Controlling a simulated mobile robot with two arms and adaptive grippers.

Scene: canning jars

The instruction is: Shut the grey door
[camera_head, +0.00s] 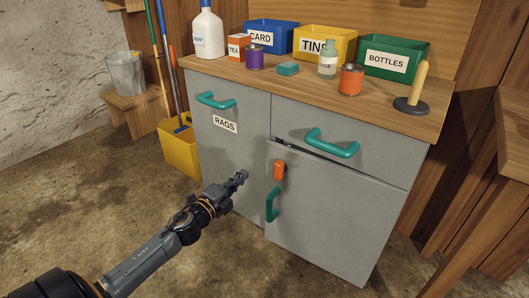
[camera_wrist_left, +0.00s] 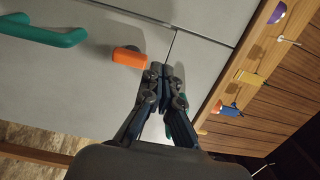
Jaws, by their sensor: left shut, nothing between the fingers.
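The grey door (camera_head: 325,215) is the lower right front of the grey cabinet. It appears slightly ajar, with a dark gap along its top under the drawer. It has a teal handle (camera_head: 272,204) and an orange latch piece (camera_head: 280,170) near its left edge. The latch piece also shows in the left wrist view (camera_wrist_left: 129,57). My left gripper (camera_head: 243,175) is shut and empty, in front of the cabinet and left of the latch piece in the head view. Whether its fingertips touch the cabinet is unclear. My right gripper is not in view.
A drawer (camera_head: 345,142) with a teal handle is above the door. A tall panel labelled RAGS (camera_head: 225,124) is left of it. Bins, tins and bottles stand on the wooden top (camera_head: 430,118). A yellow bucket (camera_head: 178,152) stands at left; a wooden table (camera_head: 510,130) is at right.

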